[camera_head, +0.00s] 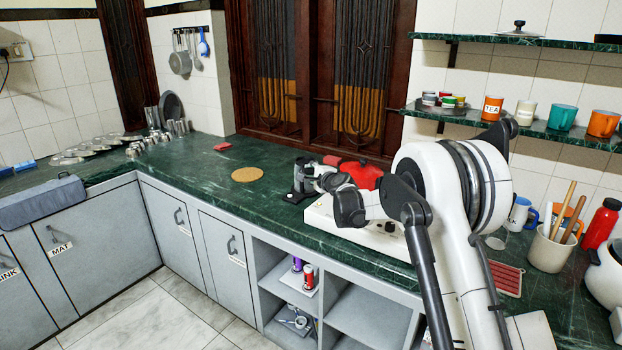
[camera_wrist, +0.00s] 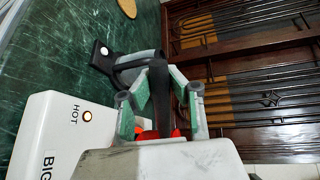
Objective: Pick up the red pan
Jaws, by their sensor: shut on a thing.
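The red pan (camera_head: 362,174) shows behind my arm in the camera_head view, above the back of a white appliance. Its black handle (camera_wrist: 161,95) runs between my fingers in the camera_wrist view, where only a small red part of the pan (camera_wrist: 176,133) shows. My gripper (camera_wrist: 163,80) is shut on this handle, with one pale green finger on each side. In the camera_head view my gripper (camera_head: 328,178) is at the pan's left side. My arm hides part of the pan, and I cannot tell whether it touches the appliance.
The white appliance (camera_head: 350,226), marked HOT and BIG in the camera_wrist view (camera_wrist: 55,130), stands below. A dark grey device (camera_head: 301,180) stands close at its left. A round cork mat (camera_head: 247,174) lies farther left on the green counter, with free room around it. Shelves (camera_head: 560,135) hang at right.

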